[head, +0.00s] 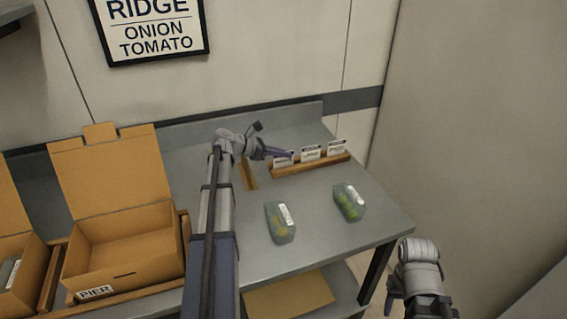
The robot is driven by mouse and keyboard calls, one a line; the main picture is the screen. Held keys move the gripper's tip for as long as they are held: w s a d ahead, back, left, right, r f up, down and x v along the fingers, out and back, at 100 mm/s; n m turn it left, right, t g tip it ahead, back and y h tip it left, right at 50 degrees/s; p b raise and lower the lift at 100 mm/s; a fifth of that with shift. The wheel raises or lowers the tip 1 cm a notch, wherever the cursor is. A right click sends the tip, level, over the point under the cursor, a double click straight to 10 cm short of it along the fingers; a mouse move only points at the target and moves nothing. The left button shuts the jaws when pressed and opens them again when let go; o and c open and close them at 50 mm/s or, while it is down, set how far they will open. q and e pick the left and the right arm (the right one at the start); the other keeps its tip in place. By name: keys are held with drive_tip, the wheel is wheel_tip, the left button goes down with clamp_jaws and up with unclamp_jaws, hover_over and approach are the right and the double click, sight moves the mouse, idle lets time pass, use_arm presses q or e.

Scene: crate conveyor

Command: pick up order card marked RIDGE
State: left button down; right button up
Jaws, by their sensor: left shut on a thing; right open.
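Three small white order cards stand in a wooden rack (319,164) at the back right of the grey table. They are the left card (284,161), the middle card (310,152) and the right card (337,147). Their print is too small to read, so I cannot tell which is marked RIDGE. My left gripper (279,153) is shut on the left card at its top edge; the card still stands at the rack. My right gripper (419,308) is open and empty, low at the right, off the table's edge.
A wall sign (152,28) reads RIDGE, ONION, TOMATO. An open, empty cardboard box (125,241) labelled PIER stands at the left, beside another box (22,262).

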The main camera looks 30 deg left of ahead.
use_arm(q)
drive_tip(key=shift+r, duration=0.1)
idle(0.4)
wheel_tip(320, 180, up, 10)
drive_tip(key=p, duration=1)
